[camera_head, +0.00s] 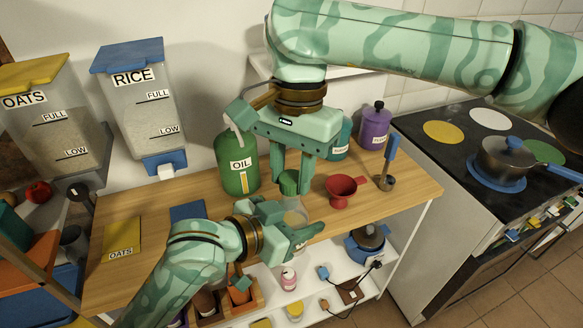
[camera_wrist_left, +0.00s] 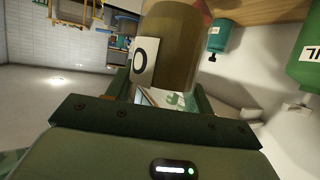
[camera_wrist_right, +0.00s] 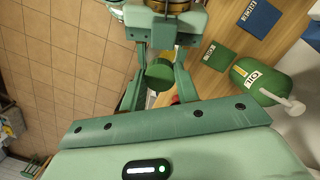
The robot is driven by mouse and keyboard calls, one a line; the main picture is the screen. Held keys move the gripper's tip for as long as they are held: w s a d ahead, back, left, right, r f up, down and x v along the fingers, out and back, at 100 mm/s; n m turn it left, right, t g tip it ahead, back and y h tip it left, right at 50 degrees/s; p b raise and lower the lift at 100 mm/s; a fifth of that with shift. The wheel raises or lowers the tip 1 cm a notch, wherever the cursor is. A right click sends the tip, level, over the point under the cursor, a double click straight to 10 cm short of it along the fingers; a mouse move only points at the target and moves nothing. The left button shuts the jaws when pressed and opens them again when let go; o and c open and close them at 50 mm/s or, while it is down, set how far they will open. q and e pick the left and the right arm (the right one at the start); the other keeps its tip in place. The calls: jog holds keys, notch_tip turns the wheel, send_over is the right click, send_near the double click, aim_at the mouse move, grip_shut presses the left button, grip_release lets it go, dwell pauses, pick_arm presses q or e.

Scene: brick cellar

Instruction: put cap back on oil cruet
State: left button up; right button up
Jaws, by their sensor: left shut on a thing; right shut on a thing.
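The oil cruet (camera_head: 297,215) is held low at the front edge of the counter, mostly hidden by my left gripper (camera_head: 287,227). In the left wrist view the cruet (camera_wrist_left: 182,45) is a brownish-olive cylinder with a white label between the fingers; its top is out of view. My left gripper is shut on it. My right gripper (camera_head: 290,181) is above, shut on the green cap (camera_head: 288,184). The right wrist view also shows the cap (camera_wrist_right: 158,75) between the fingertips. The cap is just above the cruet; I cannot tell whether they touch.
A green oil jug (camera_head: 237,168) stands behind on the wooden counter (camera_head: 190,195). A red funnel (camera_head: 343,190) and a blue-handled ladle (camera_head: 389,165) are close on the right. A purple canister (camera_head: 375,128) is farther back. The stove (camera_head: 470,150) with a pot is at right.

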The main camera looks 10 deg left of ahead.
jog(key=shift+f, duration=0.55)
jog(key=m, duration=0.6)
jog(key=shift+t+y, duration=0.3)
jog(key=shift+y, duration=0.1)
jog(key=m, duration=0.3)
jog(key=shift+s+m, duration=0.1)
jog(key=shift+m, duration=0.2)
jog(key=shift+s+m, duration=0.25)
jog(key=shift+m, duration=0.75)
jog(key=shift+w+a+m+t, duration=0.15)
jog(key=shift+m+t, duration=0.25)
jog(key=shift+m, duration=0.5)
jog(key=shift+w, duration=0.1)
jog(key=shift+d, duration=0.2)
